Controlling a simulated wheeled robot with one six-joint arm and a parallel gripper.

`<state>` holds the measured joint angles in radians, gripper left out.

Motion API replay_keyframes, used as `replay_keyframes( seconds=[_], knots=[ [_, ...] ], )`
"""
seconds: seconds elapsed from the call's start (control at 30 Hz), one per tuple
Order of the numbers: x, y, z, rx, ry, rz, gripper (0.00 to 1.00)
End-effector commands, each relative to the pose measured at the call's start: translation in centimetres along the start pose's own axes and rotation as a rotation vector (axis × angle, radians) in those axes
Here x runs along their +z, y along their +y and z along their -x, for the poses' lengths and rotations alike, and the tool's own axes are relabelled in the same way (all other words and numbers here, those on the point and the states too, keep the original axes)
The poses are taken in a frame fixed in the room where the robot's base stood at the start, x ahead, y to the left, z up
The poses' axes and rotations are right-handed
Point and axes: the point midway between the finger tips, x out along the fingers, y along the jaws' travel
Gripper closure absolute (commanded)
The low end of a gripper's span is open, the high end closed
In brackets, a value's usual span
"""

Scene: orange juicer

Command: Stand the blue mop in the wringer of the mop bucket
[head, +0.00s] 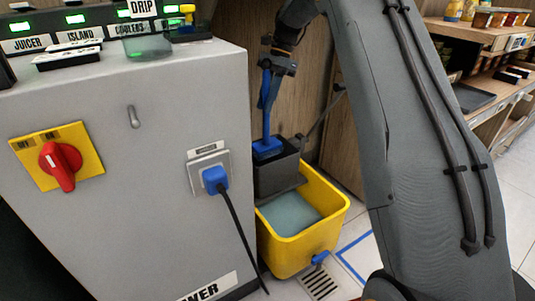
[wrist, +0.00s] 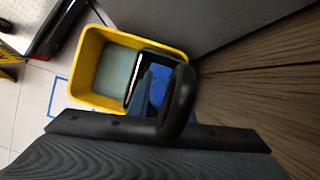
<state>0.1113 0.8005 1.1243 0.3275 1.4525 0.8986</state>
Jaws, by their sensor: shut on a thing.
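The blue mop (head: 265,102) is upright in the head view, with its blue head (head: 267,147) at the mouth of the black wringer (head: 277,176). The wringer sits at the back of the yellow mop bucket (head: 290,250). My gripper (head: 267,70) is shut on the upper part of the mop's handle, above the wringer. In the wrist view the mop's blue (wrist: 158,88) shows within the wringer (wrist: 147,62), beside the yellow bucket's open part (wrist: 85,65). How deep the mop head sits is hidden by the wringer walls.
A grey cabinet (head: 120,195) with a red switch (head: 58,165) and a blue plug (head: 215,179) stands close left of the bucket. A wood panel (head: 225,20) is behind. A floor drain (head: 320,284) lies in front. Shelves (head: 490,75) are at right.

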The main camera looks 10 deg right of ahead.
Motion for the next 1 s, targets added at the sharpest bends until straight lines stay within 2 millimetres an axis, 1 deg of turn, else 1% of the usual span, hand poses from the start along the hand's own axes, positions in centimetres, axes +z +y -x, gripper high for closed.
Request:
replay_keyframes(
  seconds=[0.03, 0.1, 0.2, 0.37, 0.63, 0.7, 1.0],
  knots=[
    [-0.8, 0.1, -0.8, -0.001, 0.0, -0.006, 1.0],
    [-1.6, 0.3, -1.8, -0.003, -0.001, -0.011, 1.0],
    [-2.5, 0.5, -3.0, -0.005, 0.0, -0.015, 1.0],
    [-2.9, 0.5, -4.1, -0.005, 0.0, -0.014, 1.0],
    [-4.2, 0.4, -7.9, -0.003, -0.001, -0.012, 1.0],
    [-4.3, 0.4, -8.2, -0.005, 0.0, -0.011, 1.0],
    [-4.2, 0.4, -8.2, -0.004, 0.0, -0.01, 1.0]
  ],
)
